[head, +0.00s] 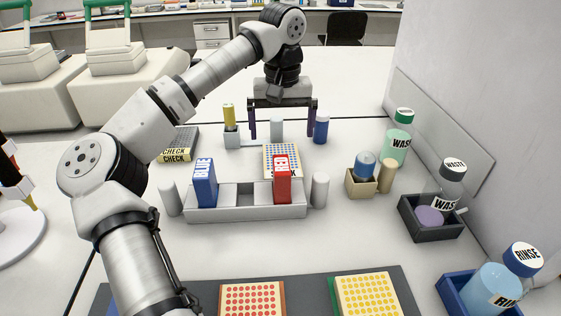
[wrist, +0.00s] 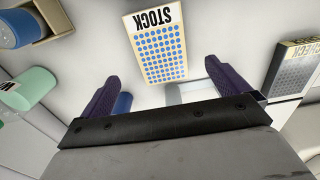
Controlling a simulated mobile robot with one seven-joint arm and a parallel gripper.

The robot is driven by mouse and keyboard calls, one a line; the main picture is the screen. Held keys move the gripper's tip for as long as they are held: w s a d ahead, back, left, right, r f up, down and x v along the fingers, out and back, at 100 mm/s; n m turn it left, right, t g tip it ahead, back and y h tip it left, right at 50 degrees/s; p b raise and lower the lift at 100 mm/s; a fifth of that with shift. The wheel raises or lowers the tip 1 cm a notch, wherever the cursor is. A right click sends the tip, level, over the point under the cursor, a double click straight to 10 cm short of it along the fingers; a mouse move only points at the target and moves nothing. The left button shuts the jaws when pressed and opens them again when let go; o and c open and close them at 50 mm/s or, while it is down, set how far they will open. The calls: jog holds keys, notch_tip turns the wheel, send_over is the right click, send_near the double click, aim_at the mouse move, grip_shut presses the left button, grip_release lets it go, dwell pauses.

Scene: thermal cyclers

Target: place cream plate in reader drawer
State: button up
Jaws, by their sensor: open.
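A cream plate with blue dots, marked STOCK (head: 281,150), lies on the bench behind the grey rack, partly hidden by the red block. In the wrist view the whole dotted plate (wrist: 160,52) shows just beyond the fingertips. Two more cream-topped plates, one with red dots (head: 252,299) and one with yellow dots (head: 368,295), lie on the dark mat at the front. My gripper (head: 284,135) is open and empty, fingers pointing down, above the bench behind the STOCK plate; its fingers also show in the wrist view (wrist: 160,85). I cannot make out a reader drawer.
A grey rack (head: 235,212) holds a blue block (head: 204,183) and a red block (head: 282,182). Small cylinders stand near my gripper. A CHECK-marked grey plate (head: 178,143) lies left. Bottles marked WASTE (head: 397,140) and RINSE (head: 497,288) line the right.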

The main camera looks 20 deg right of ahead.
notch_tip(320, 180, down, 7)
jog(key=shift+s+a+f+p, duration=0.1)
jog(key=shift+f+p, duration=0.1)
jog(key=shift+p, duration=0.6)
jog(key=shift+c, duration=0.3)
jog(key=c, duration=1.1)
